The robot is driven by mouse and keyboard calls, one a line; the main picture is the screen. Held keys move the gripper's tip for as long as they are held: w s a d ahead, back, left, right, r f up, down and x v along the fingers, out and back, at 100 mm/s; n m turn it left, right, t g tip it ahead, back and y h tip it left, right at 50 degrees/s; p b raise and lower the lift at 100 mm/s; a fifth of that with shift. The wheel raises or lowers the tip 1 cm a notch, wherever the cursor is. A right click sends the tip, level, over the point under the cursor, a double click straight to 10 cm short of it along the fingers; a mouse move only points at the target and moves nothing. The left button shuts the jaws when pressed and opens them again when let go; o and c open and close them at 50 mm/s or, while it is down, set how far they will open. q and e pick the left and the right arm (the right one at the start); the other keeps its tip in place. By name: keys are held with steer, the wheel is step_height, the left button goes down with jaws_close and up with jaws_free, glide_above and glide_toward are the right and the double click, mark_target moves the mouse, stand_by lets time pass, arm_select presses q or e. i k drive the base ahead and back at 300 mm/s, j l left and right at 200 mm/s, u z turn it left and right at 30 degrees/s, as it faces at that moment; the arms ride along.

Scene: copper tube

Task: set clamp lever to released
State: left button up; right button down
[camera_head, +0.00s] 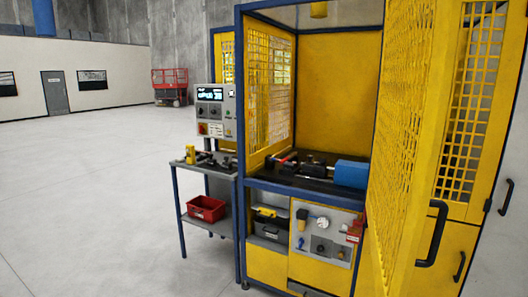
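A yellow and blue machine cell (335,95) stands right of centre with its bed inside. On the bed, a dark fixture (312,165) sits beside a blue block (351,173). A small red bar (286,158) points up at the left end of the fixture; it may be the clamp lever, but it is too small to tell, and so is its position. Neither of my grippers is in view.
A yellow mesh door (405,140) with a black handle (432,233) stands open at the right. A side table (224,172) with small tools and a red bin (206,208) stands left of the cell, below a control panel (215,112). Open floor (90,190) lies left.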

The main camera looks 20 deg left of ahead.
mark_target(289, 157)
steer(key=i+j+u, duration=0.1)
steer(key=i+j, duration=0.55)
steer(key=i+j+u, duration=0.15)
steer(key=i+j, duration=0.4)
steer(key=i, duration=0.1)
